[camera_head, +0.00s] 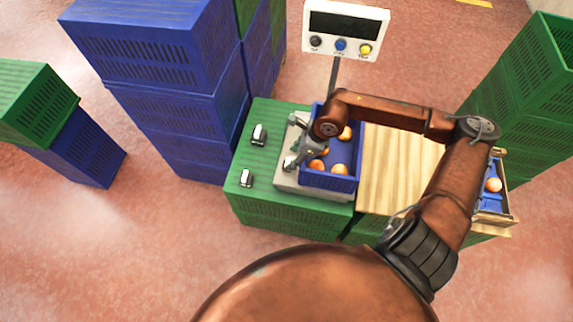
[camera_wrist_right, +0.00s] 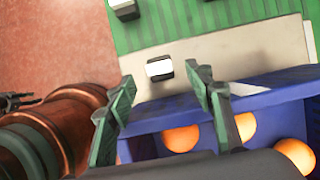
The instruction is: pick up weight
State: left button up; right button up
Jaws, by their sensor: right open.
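A small weight with a pale top (camera_head: 289,163) rests on the grey scale plate (camera_head: 312,190), left of the blue crate. It also shows in the right wrist view (camera_wrist_right: 159,69). My right gripper (camera_head: 303,158) is open above the plate, by the crate's left side. In the right wrist view its fingertips (camera_wrist_right: 163,77) are spread, with the weight showing between and just beyond them. Two more weights stand on the green crate, one farther back (camera_head: 259,134) and one nearer (camera_head: 246,178). My left gripper is not seen.
The blue crate (camera_head: 328,181) on the scale holds several oranges. The scale display (camera_head: 346,30) stands behind it on a post. A wooden surface (camera_head: 388,180) lies to the right, with a tray holding an orange (camera_head: 493,185). Stacked blue crates (camera_head: 175,125) rise at the left.

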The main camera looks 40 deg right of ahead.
aim_at(288, 162)
jog(key=b+x, duration=0.1)
jog(key=x, duration=0.3)
jog(key=shift+f, duration=0.25)
jog(key=shift+w+a+f+b, duration=0.15)
jog(key=shift+a+f+b, duration=0.1)
jog(key=shift+f+b, duration=0.25)
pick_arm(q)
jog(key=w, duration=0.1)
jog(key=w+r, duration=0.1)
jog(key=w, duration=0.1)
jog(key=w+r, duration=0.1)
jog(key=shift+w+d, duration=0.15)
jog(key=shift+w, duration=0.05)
pick_arm(e)
jog(key=shift+c, duration=0.7)
grip_shut()
